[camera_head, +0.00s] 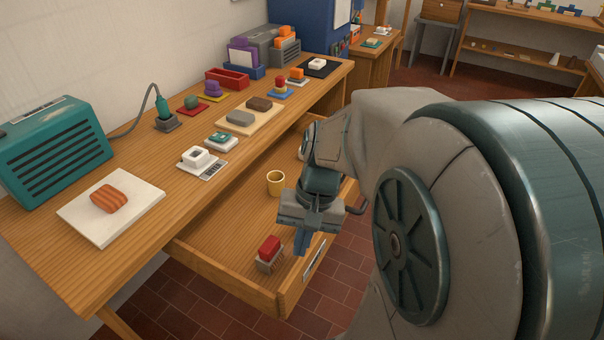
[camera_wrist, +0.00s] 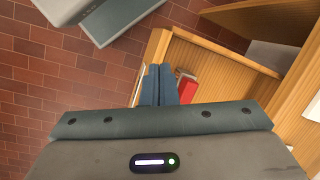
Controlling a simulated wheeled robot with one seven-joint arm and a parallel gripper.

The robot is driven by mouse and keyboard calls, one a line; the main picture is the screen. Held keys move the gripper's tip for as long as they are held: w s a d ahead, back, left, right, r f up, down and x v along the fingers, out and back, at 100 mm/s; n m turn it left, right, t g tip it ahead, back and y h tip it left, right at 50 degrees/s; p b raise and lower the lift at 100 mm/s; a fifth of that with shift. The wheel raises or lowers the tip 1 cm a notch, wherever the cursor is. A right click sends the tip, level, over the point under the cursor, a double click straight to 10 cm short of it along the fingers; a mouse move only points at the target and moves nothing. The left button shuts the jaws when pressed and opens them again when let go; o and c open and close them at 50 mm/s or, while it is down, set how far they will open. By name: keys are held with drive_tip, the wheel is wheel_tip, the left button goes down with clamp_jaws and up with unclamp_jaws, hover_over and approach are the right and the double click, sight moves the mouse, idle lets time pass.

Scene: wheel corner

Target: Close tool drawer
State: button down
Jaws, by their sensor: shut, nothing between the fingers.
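The tool drawer (camera_head: 213,252) is a wooden drawer pulled well out from under the workbench. A red-topped brush (camera_head: 269,252) and a yellow cup (camera_head: 275,183) are inside it. My gripper (camera_head: 300,245) is shut and empty, fingers pointing down, over the drawer near its front panel. In the wrist view the fingers (camera_wrist: 158,82) show close together beside the drawer's front edge, with the red brush top (camera_wrist: 187,88) just to their right. I cannot tell whether the fingers touch the drawer. My arm hides part of the drawer's right side.
The workbench top (camera_head: 140,235) holds a teal box (camera_head: 52,143), a white board with an orange block (camera_head: 110,198), and several small items. A red tiled floor (camera_head: 185,310) lies open in front of the drawer. Another table (camera_head: 375,55) stands at the back.

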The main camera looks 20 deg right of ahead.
drive_tip(key=w+d+f+m+t+y+b, duration=0.3)
drive_tip(key=d+f+m+y+b, duration=0.2)
drive_tip(key=d+f+m+y, duration=0.45)
drive_tip(key=s+d+f+m+t+h+b, duration=0.15)
drive_tip(key=d+f+m+t, duration=0.25)
drive_tip(key=d+m+t, duration=0.4)
drive_tip(key=s+d+f+m+t+b, duration=0.2)
drive_tip(key=d+f+m+t+b, duration=0.25)
drive_tip(key=d, duration=0.55)
drive_tip(key=w+a+m, duration=0.1)
drive_tip(key=w+a, duration=0.7)
drive_tip(key=w, duration=0.3)
drive_tip(key=shift+w+a, duration=0.3)
drive_tip(key=shift+f, duration=0.1)
